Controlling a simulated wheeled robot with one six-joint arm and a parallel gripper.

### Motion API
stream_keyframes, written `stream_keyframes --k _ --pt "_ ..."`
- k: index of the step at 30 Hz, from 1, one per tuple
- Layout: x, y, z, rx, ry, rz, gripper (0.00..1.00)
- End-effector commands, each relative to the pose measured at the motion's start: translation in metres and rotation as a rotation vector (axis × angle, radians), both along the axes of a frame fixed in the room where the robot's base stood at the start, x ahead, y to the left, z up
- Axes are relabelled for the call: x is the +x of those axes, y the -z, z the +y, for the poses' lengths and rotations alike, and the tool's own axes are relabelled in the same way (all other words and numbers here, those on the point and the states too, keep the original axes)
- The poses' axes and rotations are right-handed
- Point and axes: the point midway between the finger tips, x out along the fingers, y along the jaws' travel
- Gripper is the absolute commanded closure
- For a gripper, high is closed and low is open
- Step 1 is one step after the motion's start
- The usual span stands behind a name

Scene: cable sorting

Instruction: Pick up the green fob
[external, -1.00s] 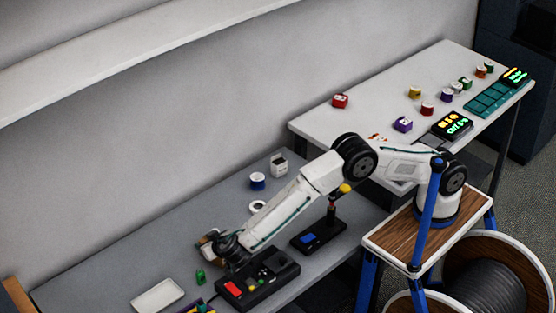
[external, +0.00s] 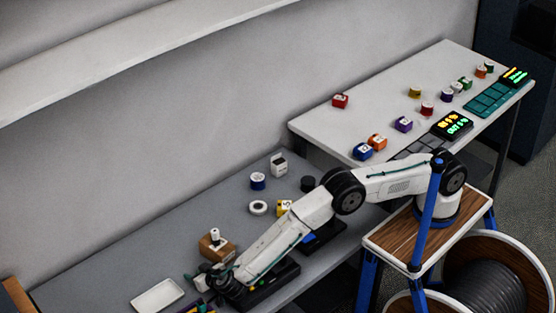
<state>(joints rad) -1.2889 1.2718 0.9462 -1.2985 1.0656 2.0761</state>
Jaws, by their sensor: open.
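My gripper (external: 204,284) is low over the near left part of the grey table, just right of the white tray. Its jaws are open, though they are small and dark in this view. The green fob cannot be made out clearly; the gripper covers the spot where it stood in the earlier frame. I cannot tell whether the jaws are around the fob or touch it.
A white tray (external: 158,296) lies left of my gripper, with colored sticks (external: 197,307) in front. A brown box (external: 216,247) stands behind it. A black box (external: 268,285) lies under my forearm.

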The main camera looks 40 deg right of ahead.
Motion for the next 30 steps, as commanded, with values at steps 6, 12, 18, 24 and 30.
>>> stream_keyframes --k 6,12,18,24,30 --pt "0.001 0.0 0.0 0.0 -0.001 0.0 0.48" --pt "0.001 0.0 0.0 -0.001 0.0 0.0 0.93" --pt "0.001 0.0 0.0 -0.001 0.0 0.0 0.93" --pt "0.001 -0.016 0.0 0.0 -0.001 -0.001 0.93" --pt "0.001 -0.057 0.0 0.001 0.0 -0.001 0.93"
